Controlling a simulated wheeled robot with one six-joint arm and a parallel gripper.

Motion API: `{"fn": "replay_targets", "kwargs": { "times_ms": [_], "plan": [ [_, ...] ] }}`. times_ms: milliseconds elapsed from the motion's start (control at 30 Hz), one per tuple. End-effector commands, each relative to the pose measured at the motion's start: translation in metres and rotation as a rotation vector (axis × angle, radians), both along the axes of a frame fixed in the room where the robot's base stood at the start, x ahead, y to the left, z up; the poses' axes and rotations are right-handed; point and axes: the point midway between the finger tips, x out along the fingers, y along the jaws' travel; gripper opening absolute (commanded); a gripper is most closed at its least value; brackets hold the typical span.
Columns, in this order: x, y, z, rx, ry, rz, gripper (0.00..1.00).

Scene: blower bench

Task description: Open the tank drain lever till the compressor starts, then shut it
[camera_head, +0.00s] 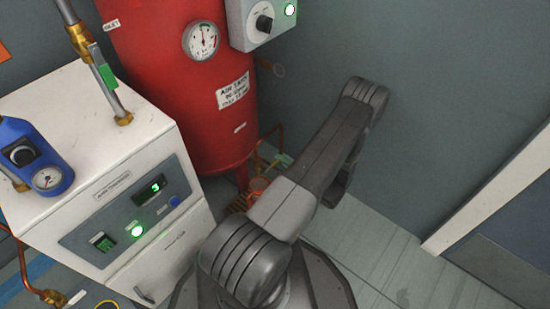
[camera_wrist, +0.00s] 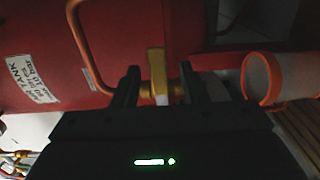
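The red air tank (camera_head: 180,90) stands at the back, with a round dial gauge (camera_head: 202,41) and a white label; its side also fills the upper wrist view (camera_wrist: 120,25). In the wrist view a yellow lever (camera_wrist: 156,68) stands at a brass valve under the tank. My gripper (camera_wrist: 160,88) is open, with one dark finger on each side of the lever and a gap showing by each finger. In the head view my arm hides the gripper and most of the valve area.
A grey box (camera_head: 262,22) with a knob and green light is above. An orange-rimmed cup (camera_wrist: 258,78) and copper pipe (camera_wrist: 82,45) are close to the gripper. Floor at right is clear.

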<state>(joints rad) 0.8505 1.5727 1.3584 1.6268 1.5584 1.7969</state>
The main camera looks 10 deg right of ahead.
Motion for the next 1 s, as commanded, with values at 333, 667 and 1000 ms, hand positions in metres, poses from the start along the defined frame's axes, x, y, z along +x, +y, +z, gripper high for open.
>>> {"fn": "replay_targets", "kwargs": {
  "times_ms": [333,667,1000],
  "plan": [
    [-0.057,-0.045,0.002,0.000,0.000,-0.004,0.39],
    [-0.077,-0.060,0.000,0.000,0.000,-0.001,0.39],
    [-0.076,-0.059,0.000,0.000,0.000,0.000,0.39]
  ]
}}
